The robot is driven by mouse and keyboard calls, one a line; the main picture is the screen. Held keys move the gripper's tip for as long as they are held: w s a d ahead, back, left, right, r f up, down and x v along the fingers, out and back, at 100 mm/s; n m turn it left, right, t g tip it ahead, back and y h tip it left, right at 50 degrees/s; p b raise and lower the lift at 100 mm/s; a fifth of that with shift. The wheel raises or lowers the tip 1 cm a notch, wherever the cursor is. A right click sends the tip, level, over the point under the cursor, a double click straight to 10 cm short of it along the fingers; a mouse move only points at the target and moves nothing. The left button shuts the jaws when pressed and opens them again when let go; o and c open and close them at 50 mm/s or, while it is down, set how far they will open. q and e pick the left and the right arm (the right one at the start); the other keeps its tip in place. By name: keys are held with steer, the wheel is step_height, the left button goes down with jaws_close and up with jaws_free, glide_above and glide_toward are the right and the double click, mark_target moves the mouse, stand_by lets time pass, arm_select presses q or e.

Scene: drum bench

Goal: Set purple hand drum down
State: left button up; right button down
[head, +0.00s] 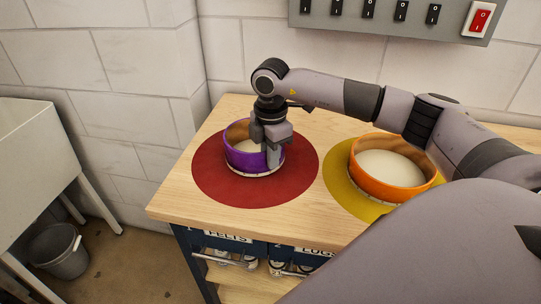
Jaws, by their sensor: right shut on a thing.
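The purple hand drum (240,160) is upright over the round red mat (216,185) on the wooden bench. Its base looks at or very close to the mat; I cannot tell whether it touches. My right gripper (273,158) points down and is shut on the right side of the purple drum's rim. The gripper hides part of that rim. My left gripper is not in view.
An orange drum (399,187) sits on a yellow mat (345,193) to the right. The bench top (178,200) is bare at its front left corner. A switch panel (400,20) is on the wall behind.

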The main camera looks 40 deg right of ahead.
steer(key=shift+f, duration=0.2)
steer(key=shift+f, duration=0.2)
steer(key=c, duration=1.2)
jaws_free()
steer(key=shift+r, duration=0.15)
step_height(320, 180, up, 12)
steer(key=shift+r+b, duration=0.1)
steer(key=shift+b, duration=0.4)
steer(key=shift+s, duration=0.1)
